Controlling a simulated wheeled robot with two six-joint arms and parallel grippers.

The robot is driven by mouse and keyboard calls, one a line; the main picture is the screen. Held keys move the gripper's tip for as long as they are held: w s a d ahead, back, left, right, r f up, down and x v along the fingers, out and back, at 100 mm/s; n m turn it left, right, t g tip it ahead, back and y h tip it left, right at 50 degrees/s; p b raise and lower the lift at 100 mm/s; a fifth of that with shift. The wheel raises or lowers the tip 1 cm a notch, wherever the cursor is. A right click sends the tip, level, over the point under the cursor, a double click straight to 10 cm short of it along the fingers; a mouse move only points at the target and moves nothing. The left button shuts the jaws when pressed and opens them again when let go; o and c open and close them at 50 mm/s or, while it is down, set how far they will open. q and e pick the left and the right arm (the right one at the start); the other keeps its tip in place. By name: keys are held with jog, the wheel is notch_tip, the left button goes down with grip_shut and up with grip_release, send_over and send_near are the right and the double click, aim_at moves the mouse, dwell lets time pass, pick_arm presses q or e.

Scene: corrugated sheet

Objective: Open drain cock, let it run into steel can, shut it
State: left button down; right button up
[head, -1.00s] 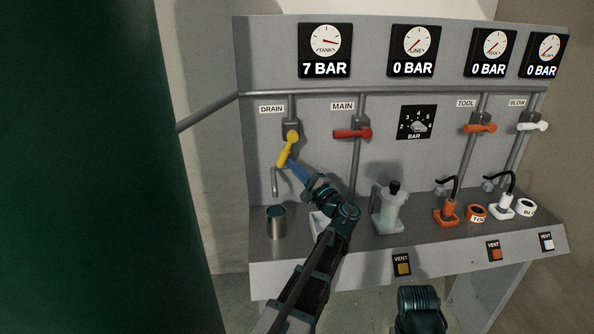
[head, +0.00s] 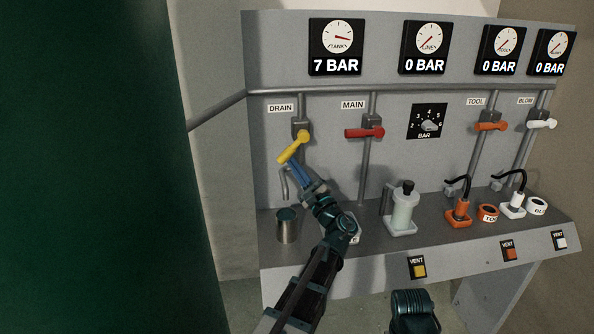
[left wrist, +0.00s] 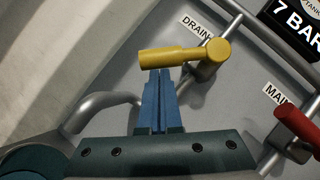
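The yellow drain cock lever (head: 292,150) is on the panel under the DRAIN label and slants down to the left; in the left wrist view the lever (left wrist: 175,57) lies nearly level. My left gripper (head: 297,172) has its blue fingers together, with nothing between them. In the left wrist view its fingertips (left wrist: 159,74) are right under the lever's handle, at or very near contact. The grey drain spout (head: 284,184) hangs above the steel can (head: 287,230) on the bench. The can's inside looks teal; no stream is discernible.
The red MAIN lever (head: 365,132) is right of the drain. A clear-bodied unit (head: 404,212) stands on the bench, with orange (head: 461,210) and white (head: 513,203) hose fittings further right. The TANK gauge (head: 335,46) reads 7 BAR.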

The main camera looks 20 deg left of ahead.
pick_arm(q)
jog(key=a+m+t, duration=0.1)
jog(key=m, duration=0.1)
jog(key=s+m+t, duration=0.1)
jog(key=shift+s+a+r+m+h+b, duration=0.2)
jog(key=shift+a+r+m+h+b, duration=0.1)
jog(key=shift+a+r+m+b, duration=0.1)
jog(key=shift+a+r+m+t, duration=0.2)
jog(key=shift+r+m+t, duration=0.1)
jog(key=shift+t, duration=0.1)
jog(key=shift+s+a+r+p, duration=0.35)
jog(key=shift+a+r+p, duration=0.15)
jog(key=shift+r+p, duration=0.3)
jog(key=shift+s+a+r+p, duration=0.3)
jog(key=shift+a+r+p, duration=0.3)
jog(key=shift+p, duration=0.3)
jog(key=shift+s+d+f+b, duration=0.1)
jog(key=shift+d+f+b, duration=0.05)
jog(key=shift+f+b, duration=0.45)
jog(key=b, duration=0.8)
send_near(278, 159)
jog(key=s+a+f, duration=0.1)
jog(key=s+f, duration=0.1)
jog(key=s, duration=0.2)
jog(key=shift+a+f, duration=0.1)
jog(key=shift+f, duration=0.1)
